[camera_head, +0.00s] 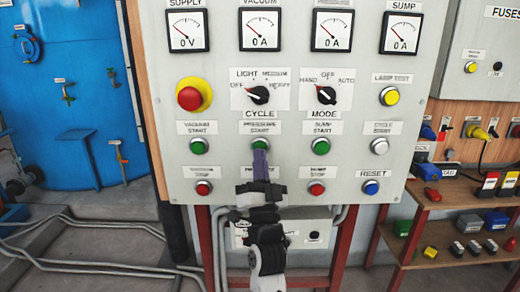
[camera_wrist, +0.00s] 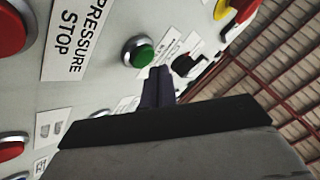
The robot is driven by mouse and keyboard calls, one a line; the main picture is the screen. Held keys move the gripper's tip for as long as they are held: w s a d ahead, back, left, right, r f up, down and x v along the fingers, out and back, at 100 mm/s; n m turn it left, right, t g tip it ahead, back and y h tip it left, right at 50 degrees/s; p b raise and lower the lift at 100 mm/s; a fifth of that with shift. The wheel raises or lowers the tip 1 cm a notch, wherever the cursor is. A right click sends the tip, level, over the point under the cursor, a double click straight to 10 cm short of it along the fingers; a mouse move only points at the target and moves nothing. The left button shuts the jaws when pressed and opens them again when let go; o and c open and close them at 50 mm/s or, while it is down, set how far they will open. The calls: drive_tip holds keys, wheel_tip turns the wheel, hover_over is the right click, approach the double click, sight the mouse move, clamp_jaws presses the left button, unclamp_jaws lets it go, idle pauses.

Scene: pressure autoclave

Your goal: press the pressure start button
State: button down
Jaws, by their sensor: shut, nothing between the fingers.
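The pressure start button (camera_head: 259,143) is green, on the grey panel under the "PRESSURE START" label. In the head view the tips of my gripper (camera_head: 260,156) are in front of its lower part and hide some of it. In the wrist view the green button (camera_wrist: 138,52) stands out from the panel. The dark, closed fingertips of my gripper (camera_wrist: 159,73) are close beside it, to the lower right in that picture. I cannot tell whether they touch the panel or are apart from it. My gripper is shut and empty.
A red pressure stop button (camera_wrist: 12,30) lies below the start button on the panel. Vacuum start (camera_head: 198,146) and sump start (camera_head: 321,145) buttons flank it. The cycle selector (camera_head: 258,95) is above. A red and yellow emergency button (camera_head: 190,97) is at upper left.

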drive_tip(key=shift+w, duration=0.15)
drive_tip(key=shift+w, duration=0.3)
drive_tip(key=shift+w+b, duration=0.3)
drive_tip(key=shift+w, duration=0.15)
idle(0.5)
drive_tip(key=shift+s, duration=0.9)
drive_tip(key=s, duration=0.5)
idle(0.4)
drive_tip(key=shift+a, duration=0.1)
idle(0.4)
